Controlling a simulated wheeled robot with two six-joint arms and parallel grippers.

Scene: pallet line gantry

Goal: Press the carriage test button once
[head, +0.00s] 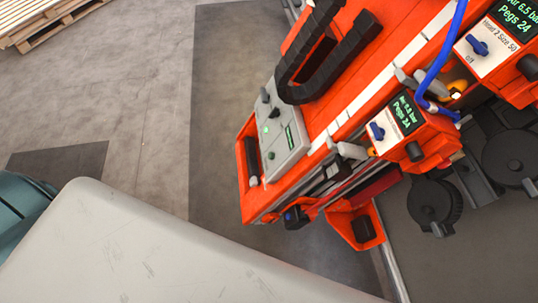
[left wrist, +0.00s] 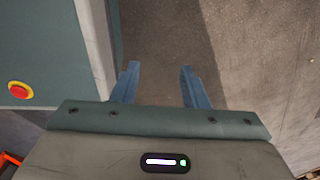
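In the head view, a light grey control panel (head: 284,140) sits on the end of the orange carriage (head: 340,80). The labels are too small to read, so I cannot tell which control is the carriage test button. My left gripper (left wrist: 158,84) shows in the left wrist view. Its two blue fingers are spread apart with nothing between them, above the floor. Neither gripper shows in the head view, and the panel is not in the left wrist view.
A black handle (head: 252,160) is beside the panel, and a black cable chain (head: 325,50) curves above it. Orange head units with displays and dials (head: 405,125) stand to the right, with a blue hose (head: 437,60). A wooden pallet (head: 40,20) lies far left. Floor left of the carriage is clear.

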